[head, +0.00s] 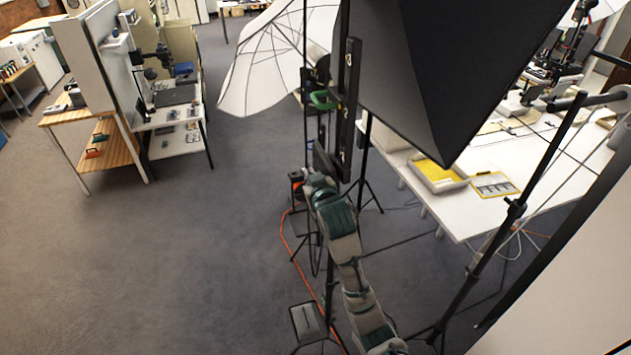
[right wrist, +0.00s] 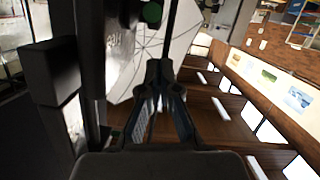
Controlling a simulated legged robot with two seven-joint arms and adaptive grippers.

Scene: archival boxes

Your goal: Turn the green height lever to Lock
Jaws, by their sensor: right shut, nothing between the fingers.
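The green lever (head: 323,100) sits beside an upright dark post (head: 347,115) in the middle of the head view. Which setting the lever is at cannot be read. My left gripper is not in view.
A large black softbox (head: 455,70) hangs right of the post. A white umbrella (head: 265,65) is behind it. Light stands and an orange cable (head: 290,240) are near my right arm. A white table (head: 480,215) is at the right. The carpet at left is clear.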

